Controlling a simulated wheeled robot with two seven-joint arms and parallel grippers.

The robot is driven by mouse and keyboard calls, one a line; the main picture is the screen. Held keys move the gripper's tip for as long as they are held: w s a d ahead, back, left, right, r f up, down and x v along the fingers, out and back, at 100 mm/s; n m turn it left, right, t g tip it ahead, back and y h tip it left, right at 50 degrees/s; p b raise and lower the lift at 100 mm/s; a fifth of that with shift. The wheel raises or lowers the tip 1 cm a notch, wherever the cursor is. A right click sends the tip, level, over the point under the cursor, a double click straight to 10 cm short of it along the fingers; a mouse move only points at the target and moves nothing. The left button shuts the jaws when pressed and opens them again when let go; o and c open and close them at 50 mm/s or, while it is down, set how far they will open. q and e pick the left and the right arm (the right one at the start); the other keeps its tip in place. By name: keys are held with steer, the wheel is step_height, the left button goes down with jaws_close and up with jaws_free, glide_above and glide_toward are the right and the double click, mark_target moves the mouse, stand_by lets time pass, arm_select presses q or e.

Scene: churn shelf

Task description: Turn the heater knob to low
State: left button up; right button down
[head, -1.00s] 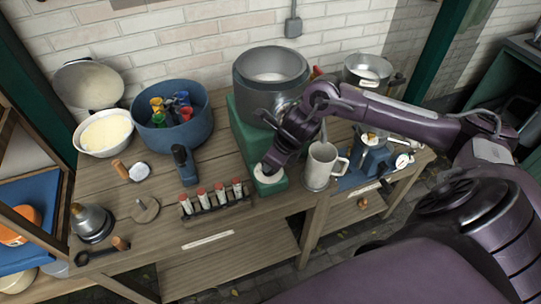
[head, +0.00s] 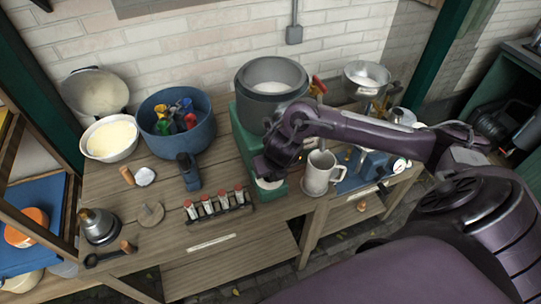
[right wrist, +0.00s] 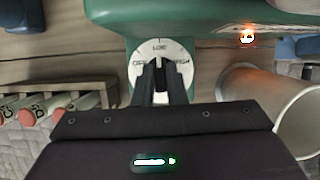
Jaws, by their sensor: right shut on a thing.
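The green heater (head: 240,135) stands on the wooden bench with a grey pot on it. Its white dial (right wrist: 134,66) shows in the right wrist view with OFF at left, LOW at top and HIGH at right. My right gripper (right wrist: 162,72) is shut on the dark knob (right wrist: 159,63) at the dial's middle. The knob's tip appears to point up, towards LOW. In the head view my right gripper (head: 268,172) covers most of the dial. An orange light (right wrist: 247,36) glows on the heater's front. My left gripper is not in view.
A metal mug (head: 318,172) stands close to the right of my gripper. A rack of red-capped vials (head: 218,203) lies to its left. A blue tub (head: 176,140), a white bowl (head: 108,138) and a grey pot (head: 268,98) stand further back.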

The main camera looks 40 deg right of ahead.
steer(key=shift+m, duration=0.3)
steer(key=c, duration=1.5)
jaws_free()
steer(key=shift+o, duration=0.2)
steer(key=p+v, duration=0.1)
steer(key=v, duration=0.6)
steer(key=shift+r, duration=0.4)
steer(key=shift+s+a, duration=0.1)
steer(key=shift+s, duration=0.05)
